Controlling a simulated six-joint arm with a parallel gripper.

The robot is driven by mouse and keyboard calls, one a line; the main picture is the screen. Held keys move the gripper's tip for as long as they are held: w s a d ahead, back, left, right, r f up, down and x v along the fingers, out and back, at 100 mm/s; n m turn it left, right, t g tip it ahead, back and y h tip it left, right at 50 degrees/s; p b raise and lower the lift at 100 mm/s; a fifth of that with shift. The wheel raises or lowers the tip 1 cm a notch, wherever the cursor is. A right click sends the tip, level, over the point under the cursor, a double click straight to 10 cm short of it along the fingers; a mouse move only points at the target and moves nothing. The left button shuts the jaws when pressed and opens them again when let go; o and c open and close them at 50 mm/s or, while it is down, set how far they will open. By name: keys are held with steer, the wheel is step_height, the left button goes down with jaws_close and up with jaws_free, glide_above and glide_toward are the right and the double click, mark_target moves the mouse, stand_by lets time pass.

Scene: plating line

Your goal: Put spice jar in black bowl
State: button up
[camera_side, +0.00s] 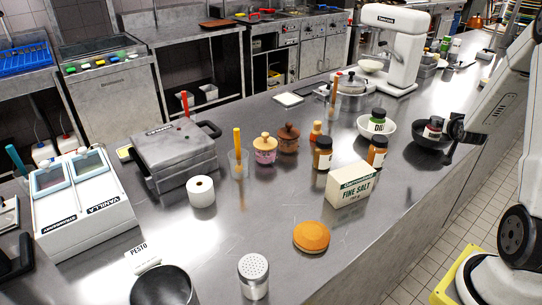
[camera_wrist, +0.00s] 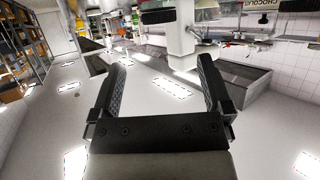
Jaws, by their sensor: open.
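The black bowl (camera_side: 428,157) stands at the right edge of the steel counter in the side view. My gripper (camera_side: 455,135) is just right of the bowl and jar. In the wrist view my gripper (camera_wrist: 162,62) has its two fingers wide apart with nothing between them. That view shows neither bowl nor jar. Two more brown jars with dark lids, a left one (camera_side: 323,154) and a right one (camera_side: 377,152), stand left of the bowl.
A white bowl (camera_side: 389,130) holding a green-labelled jar (camera_side: 377,120) stands left of the black bowl. A fine salt box (camera_side: 348,185) and an orange round item (camera_side: 311,237) are nearer the camera. A white mixer (camera_side: 400,50) stands behind. The counter's right edge is close to the black bowl.

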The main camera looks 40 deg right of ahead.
steer(key=w+a+n+y, duration=0.2)
steer(key=a+y, duration=0.1)
steer(key=a, duration=0.8)
steer(key=w+a+n+g+y, duration=0.1)
steer(key=w+a+n+y, duration=0.1)
steer(key=a, duration=0.9)
steer(key=w+a+f+n+g+y, duration=0.1)
steer(key=w+a+n+y, duration=0.1)
steer(key=a, duration=0.8)
steer(key=shift+a+n+y, duration=0.4)
steer(key=shift+n+y, duration=0.3)
steer(key=shift+y, duration=0.2)
steer(key=s+a+n+g+y, duration=0.2)
steer(key=s+a+n+g, duration=0.1)
steer(key=s+a, duration=0.5)
steer(key=shift+a+f, duration=0.15)
steer(key=shift+a, duration=1.6)
